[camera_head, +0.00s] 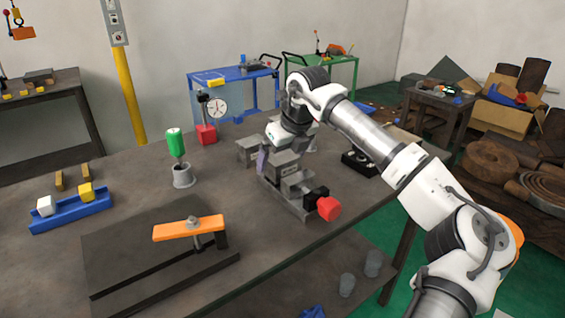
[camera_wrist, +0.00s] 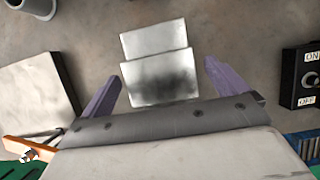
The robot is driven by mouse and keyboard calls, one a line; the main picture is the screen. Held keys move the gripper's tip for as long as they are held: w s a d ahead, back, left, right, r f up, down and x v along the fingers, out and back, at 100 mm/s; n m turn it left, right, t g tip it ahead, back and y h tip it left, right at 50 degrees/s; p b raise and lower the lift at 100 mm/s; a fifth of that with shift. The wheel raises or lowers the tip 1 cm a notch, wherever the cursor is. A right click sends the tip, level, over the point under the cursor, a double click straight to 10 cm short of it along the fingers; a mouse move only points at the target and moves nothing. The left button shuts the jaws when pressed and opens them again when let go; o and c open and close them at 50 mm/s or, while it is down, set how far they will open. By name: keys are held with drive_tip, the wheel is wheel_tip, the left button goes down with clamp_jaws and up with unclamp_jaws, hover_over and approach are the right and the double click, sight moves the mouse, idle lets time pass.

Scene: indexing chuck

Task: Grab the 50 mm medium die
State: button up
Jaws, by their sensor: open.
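In the wrist view, a light grey metal block (camera_wrist: 158,75) with a stepped top and a dark smudge lies between the two purple fingers of my gripper (camera_wrist: 162,70). A gap shows on both sides, so the fingers are open and not touching it. I cannot tell for certain whether this block is the 50 mm medium die. In the head view, my gripper (camera_head: 264,160) is low among grey blocks beside a vise, and my arm hides part of them. One grey block (camera_head: 248,151) shows to its left.
The grey vise (camera_head: 297,186) with a red knob (camera_head: 328,208) stands close by. A black switch box (camera_head: 359,162) is to the right. A red-based dial gauge (camera_head: 207,133), green-handled tool (camera_head: 175,142), blue rack (camera_head: 72,210) and orange clamp (camera_head: 188,228) stand to the left.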

drive_tip(key=shift+w+a+f, duration=0.1)
drive_tip(key=shift+f, duration=0.3)
drive_tip(key=shift+r, duration=0.1)
drive_tip(key=c, duration=1.8)
drive_tip(key=shift+o, duration=0.2)
